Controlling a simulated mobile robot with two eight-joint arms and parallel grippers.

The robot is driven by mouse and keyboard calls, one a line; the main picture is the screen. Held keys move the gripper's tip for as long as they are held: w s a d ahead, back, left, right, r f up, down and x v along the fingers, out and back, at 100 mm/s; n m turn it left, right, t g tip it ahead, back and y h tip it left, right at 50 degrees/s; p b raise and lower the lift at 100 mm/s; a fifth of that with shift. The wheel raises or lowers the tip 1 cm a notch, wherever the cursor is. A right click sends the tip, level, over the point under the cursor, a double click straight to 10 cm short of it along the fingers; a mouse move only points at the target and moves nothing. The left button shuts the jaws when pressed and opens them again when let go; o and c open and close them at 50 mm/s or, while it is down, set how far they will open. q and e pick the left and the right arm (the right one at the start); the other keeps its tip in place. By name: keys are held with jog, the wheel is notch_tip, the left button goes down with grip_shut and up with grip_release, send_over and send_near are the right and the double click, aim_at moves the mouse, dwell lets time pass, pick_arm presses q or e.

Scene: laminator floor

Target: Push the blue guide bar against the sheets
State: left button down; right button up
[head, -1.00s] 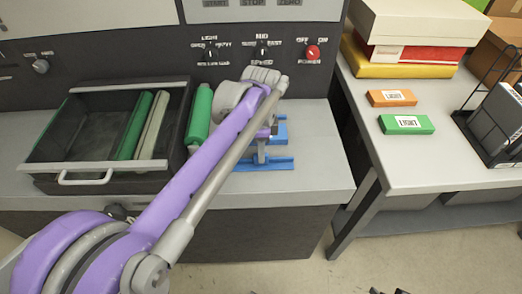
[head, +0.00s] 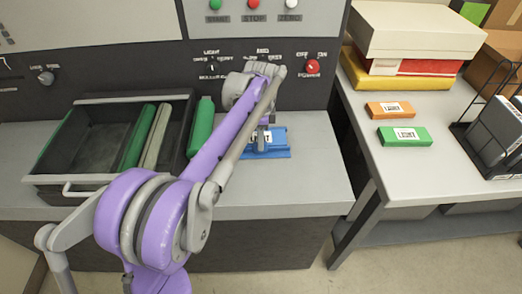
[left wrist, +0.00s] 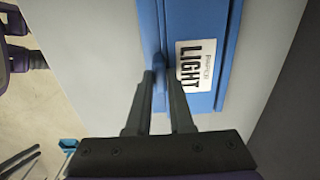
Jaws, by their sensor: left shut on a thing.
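The blue guide bar (left wrist: 149,30) lies along the left of a blue piece with a white "LIGHT PAPER" label (left wrist: 194,66) in the left wrist view. The two look side by side with no clear gap; I cannot tell if they touch. In the head view the blue bar (head: 275,154) is on the grey machine top, partly hidden by my arm. My left gripper (left wrist: 160,88) is shut on the bar's upright tab (left wrist: 159,66). It also shows in the head view (head: 263,140), pointing down. I cannot make out separate sheets. My right gripper is not in view.
A dark open drawer (head: 58,147) with green and beige rolls is at left, with a green roll (head: 202,122) beside it. A control panel with a red knob (head: 312,66) stands behind. Orange (head: 390,110) and green (head: 404,136) labelled blocks lie on the right table.

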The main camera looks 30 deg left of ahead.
pick_arm(q)
jog(key=shift+w+a+r, duration=0.1)
jog(key=shift+w+a, duration=0.1)
jog(key=shift+w, duration=0.15)
jog(key=c, duration=1)
grip_release()
jog(key=shift+o, duration=1)
jog(key=shift+w, duration=0.1)
notch_tip(320, 180, up, 11)
jog(key=p, duration=0.1)
